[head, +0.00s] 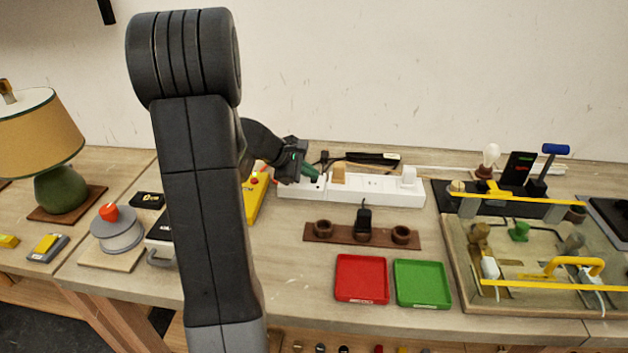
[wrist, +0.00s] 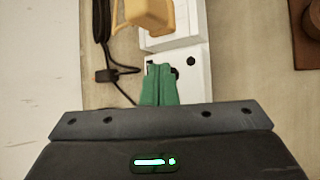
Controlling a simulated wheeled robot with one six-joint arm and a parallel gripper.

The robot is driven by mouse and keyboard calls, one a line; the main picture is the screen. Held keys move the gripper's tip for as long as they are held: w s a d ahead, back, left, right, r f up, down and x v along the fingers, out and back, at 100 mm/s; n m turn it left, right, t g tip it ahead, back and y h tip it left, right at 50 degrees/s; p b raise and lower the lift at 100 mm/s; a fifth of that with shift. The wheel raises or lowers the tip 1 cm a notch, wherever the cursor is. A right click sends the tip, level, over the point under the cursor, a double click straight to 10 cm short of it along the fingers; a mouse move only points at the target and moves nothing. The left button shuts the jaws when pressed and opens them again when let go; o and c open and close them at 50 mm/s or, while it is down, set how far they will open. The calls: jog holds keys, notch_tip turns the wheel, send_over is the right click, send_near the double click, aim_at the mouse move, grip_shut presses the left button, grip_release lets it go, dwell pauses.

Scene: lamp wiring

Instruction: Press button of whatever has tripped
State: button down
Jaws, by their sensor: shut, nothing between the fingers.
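A long white power strip (head: 385,197) lies at the back of the table, with a tan plug (head: 338,175) and a white plug (head: 408,177) in it. My gripper (head: 316,177) is over the strip's left end, its green fingers shut and empty. In the wrist view, the fingertips (wrist: 158,66) are over the white strip end (wrist: 195,88), beside a small dark spot (wrist: 190,61). Another dark feature at the fingertips is partly covered. I cannot tell whether they touch the strip. A yellow box (head: 255,197) with a red button stands left of it, partly hidden by my arm.
A brown strip (head: 340,234) with round sockets lies in front, then a red tray (head: 361,299) and a green tray (head: 422,304). A wiring board (head: 455,265) stands right. A black cable (wrist: 103,50) runs beside the strip.

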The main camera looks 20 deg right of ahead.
dwell(0.3)
jog(key=shift+r+p, duration=0.55)
jog(key=shift+r, duration=0.2)
notch_tip(320, 180, up, 5)
jog(key=p, duration=0.3)
jog(key=shift+p, duration=0.35)
jog(key=shift+s, duration=0.1)
dwell(0.4)
